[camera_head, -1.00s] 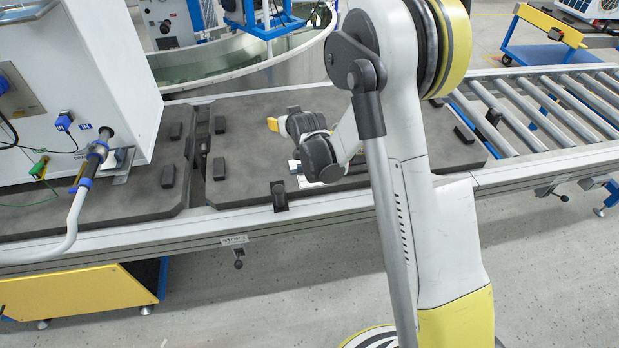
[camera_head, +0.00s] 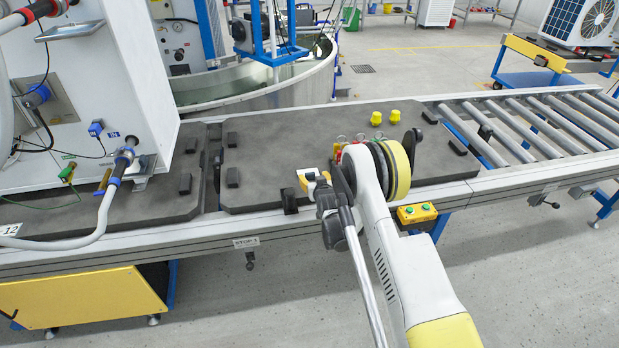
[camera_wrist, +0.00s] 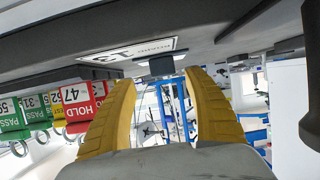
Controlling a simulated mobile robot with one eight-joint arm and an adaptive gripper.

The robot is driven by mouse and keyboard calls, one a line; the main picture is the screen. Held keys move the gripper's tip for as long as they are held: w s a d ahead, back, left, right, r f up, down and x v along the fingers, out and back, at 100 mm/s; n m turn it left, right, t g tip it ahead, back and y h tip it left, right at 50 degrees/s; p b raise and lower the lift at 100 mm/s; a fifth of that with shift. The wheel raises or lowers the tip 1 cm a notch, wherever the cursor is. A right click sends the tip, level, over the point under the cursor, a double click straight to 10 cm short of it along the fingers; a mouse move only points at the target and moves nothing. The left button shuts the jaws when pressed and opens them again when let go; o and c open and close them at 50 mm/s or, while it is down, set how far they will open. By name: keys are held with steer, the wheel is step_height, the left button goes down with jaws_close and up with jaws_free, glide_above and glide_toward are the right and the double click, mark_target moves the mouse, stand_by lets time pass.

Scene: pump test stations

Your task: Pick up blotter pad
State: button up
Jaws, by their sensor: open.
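My gripper (camera_wrist: 163,85) shows in the wrist view as two yellow fingers, spread apart with nothing between them. In the head view my arm hides most of the gripper. A small white object with a yellow part (camera_head: 312,179) shows beside my wrist, over the front of the dark pallet (camera_head: 265,192). I cannot tell whether it is the blotter pad or how much of the yellow is my finger. No blotter pad is clearly recognisable in either view.
Red and green tags (camera_wrist: 78,100) hang left of the fingers in the wrist view; a numbered white label (camera_wrist: 128,50) is above them. Two yellow knobs (camera_head: 376,118) stand on the pallet. A white cabinet (camera_head: 130,80) is left; conveyor rollers (camera_head: 540,125) are right.

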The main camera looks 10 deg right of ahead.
mark_target(310, 176)
steer(key=x, duration=0.1)
steer(key=b+x, duration=0.2)
steer(key=x, duration=0.1)
steer(key=shift+a+f, duration=0.25)
steer(key=shift+f, duration=0.1)
steer(key=shift+w, duration=0.25)
steer(key=shift+r, duration=0.1)
steer(key=c, duration=1.2)
